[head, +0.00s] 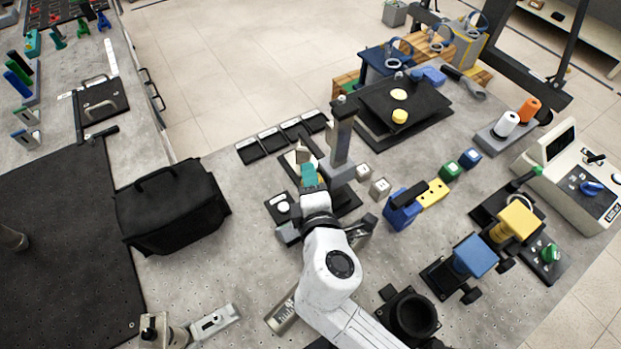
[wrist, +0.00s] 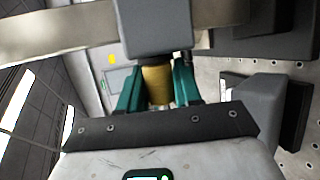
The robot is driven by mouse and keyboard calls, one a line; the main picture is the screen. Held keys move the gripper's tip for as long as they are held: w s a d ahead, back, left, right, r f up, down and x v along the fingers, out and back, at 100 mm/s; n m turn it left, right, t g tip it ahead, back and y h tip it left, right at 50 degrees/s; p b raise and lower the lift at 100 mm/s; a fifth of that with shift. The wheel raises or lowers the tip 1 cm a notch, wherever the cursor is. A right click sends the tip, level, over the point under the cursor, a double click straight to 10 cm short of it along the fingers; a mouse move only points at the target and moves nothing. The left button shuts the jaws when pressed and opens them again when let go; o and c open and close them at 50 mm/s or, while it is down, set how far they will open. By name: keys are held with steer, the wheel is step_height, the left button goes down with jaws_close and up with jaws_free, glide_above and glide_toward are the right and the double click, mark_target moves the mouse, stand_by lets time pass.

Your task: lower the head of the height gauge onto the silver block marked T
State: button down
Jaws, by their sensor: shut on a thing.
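The height gauge has a dark grey column (head: 342,140) standing on a dark base on the bench. Its grey head (wrist: 155,25) shows in the wrist view with a brass-coloured knob (wrist: 157,84) below it. My gripper (head: 309,176) has teal fingers, which also show in the wrist view (wrist: 158,90), one on each side of the knob and shut on it. Two small silver blocks, one (head: 363,172) beside the column and one (head: 380,187) nearer, stand to the right of the gauge. Their marks are too small to read, so I cannot tell which is T.
A green block (head: 449,171) and a blue block (head: 470,158) stand further right. A blue and yellow tool (head: 402,212) lies to the right of the gauge. A black bag (head: 172,208) stands at the left. Dark trays (head: 285,135) line the bench edge behind.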

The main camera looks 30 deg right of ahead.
steer(key=c, duration=0.9)
jaws_free()
steer(key=shift+o, duration=0.2)
steer(key=shift+s, duration=0.1)
steer(key=b+v, duration=0.1)
steer(key=v, duration=0.9)
steer(key=shift+s+a+b, duration=0.2)
steer(key=shift+s+b, duration=0.1)
steer(key=shift+b, duration=0.05)
